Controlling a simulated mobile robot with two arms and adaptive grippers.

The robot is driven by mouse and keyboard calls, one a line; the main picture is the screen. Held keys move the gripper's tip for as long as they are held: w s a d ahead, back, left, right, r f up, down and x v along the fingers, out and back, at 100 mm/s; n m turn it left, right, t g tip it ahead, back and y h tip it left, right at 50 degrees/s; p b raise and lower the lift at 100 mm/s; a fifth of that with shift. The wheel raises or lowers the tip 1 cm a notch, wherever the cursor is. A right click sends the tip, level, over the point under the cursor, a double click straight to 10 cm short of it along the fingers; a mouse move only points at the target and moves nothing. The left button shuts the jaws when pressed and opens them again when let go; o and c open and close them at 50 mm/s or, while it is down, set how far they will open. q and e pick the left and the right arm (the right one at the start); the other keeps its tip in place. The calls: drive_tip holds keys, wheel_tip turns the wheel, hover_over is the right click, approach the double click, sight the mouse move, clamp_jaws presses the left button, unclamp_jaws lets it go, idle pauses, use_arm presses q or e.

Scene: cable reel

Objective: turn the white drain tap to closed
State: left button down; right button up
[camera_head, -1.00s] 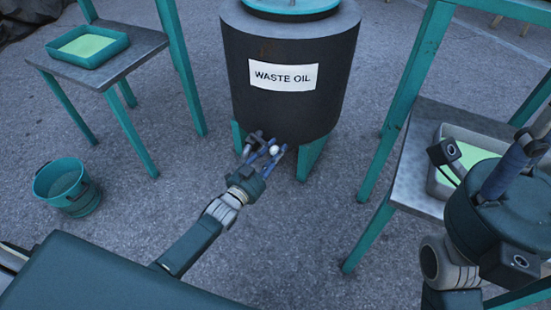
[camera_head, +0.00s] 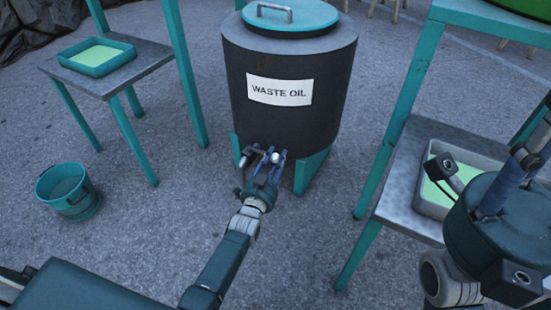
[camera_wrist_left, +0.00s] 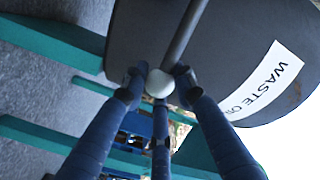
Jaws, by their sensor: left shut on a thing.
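The white drain tap (camera_head: 275,157) is at the lower front of the dark waste oil drum (camera_head: 295,125). Its round white knob (camera_wrist_left: 159,83) shows in the left wrist view between my fingers, in front of a grey rod or pipe. My left gripper (camera_head: 271,160) reaches up to the drum's base, and its blue fingers are shut around the tap. The fingers hide part of the tap, so its exact turn position is hard to tell. My right arm is at the right edge; its fingertips are not clearly seen.
The drum stands on teal legs (camera_head: 313,171) and has a teal lid (camera_head: 290,17). A teal bucket (camera_head: 67,190) is on the floor at left. Shelves with trays of green liquid stand on both sides. The floor before the drum is clear.

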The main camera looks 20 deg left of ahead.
use_arm(q)
drive_tip(key=c, duration=1.5)
unclamp_jaws()
drive_tip(key=shift+r, duration=0.15)
drive_tip(key=shift+o, duration=0.2)
drive_tip(key=s, duration=1.2)
